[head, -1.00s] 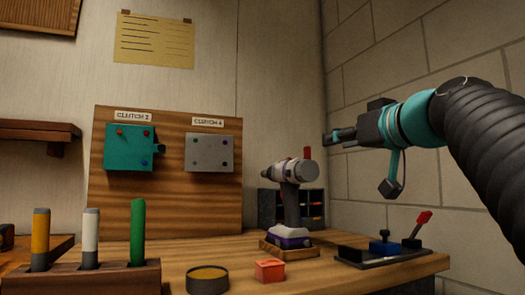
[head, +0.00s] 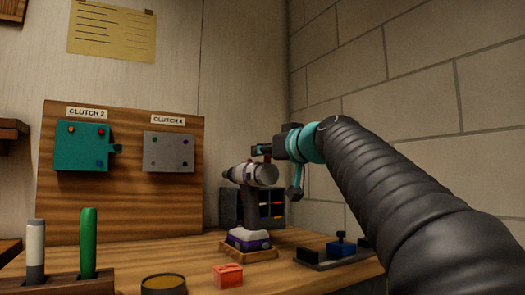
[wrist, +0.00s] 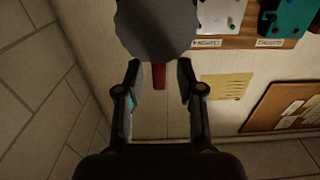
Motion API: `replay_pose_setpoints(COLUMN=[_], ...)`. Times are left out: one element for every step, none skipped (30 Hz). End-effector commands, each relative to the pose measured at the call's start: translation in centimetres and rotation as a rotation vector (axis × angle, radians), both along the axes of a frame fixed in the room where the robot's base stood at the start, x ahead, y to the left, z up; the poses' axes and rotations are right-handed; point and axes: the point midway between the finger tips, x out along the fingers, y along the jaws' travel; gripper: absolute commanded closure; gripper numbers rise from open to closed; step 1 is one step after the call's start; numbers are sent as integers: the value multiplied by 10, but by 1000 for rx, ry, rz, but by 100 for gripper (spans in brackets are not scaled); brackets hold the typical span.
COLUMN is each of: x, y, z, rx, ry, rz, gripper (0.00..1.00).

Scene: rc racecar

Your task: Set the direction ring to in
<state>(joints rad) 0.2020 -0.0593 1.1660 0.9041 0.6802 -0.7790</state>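The grey power drill (head: 250,195) stands upright on the bench with a purple-banded base. In the wrist view its round dark grey end (wrist: 157,25) fills the top middle. A red tab (wrist: 159,76) sticks out from this end; a little red (head: 267,158) also shows at the drill's top in the head view. My gripper (wrist: 160,73) is open, with one finger on each side of the tab and gaps visible. In the head view my gripper (head: 262,150) is at the drill's upper rear. The direction ring's markings and setting cannot be read.
A wooden board (head: 120,215) behind carries a teal box (head: 80,148) and a grey box (head: 168,152), labelled CLUTCH. A red block (head: 228,276), a round tin (head: 163,284) and a dark tray (head: 330,257) sit on the bench. A block wall is at right.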

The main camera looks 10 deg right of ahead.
Motion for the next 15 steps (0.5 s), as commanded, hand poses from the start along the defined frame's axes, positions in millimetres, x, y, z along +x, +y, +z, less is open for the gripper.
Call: replay_pose_setpoints(x=[0, 0, 0, 0, 0, 0, 0, 0, 0, 0, 0, 0, 0, 0, 0], y=[0, 0, 0, 0, 0, 0, 0, 0, 0, 0, 0, 0, 0, 0, 0], z=[0, 0, 0, 0, 0, 0, 0, 0, 0, 0, 0, 0, 0, 0, 0], rx=[0, 0, 0, 0, 0, 0, 0, 0, 0, 0, 0, 0, 0, 0, 1], ry=[0, 0, 0, 0, 0, 0, 0, 0, 0, 0, 0, 0, 0, 0, 0], rz=[0, 0, 0, 0, 0, 0, 0, 0, 0, 0, 0, 0, 0, 0, 0], gripper=[62, 62, 62, 62, 68, 78, 85, 92, 100, 100, 100, 100, 100, 100, 100])
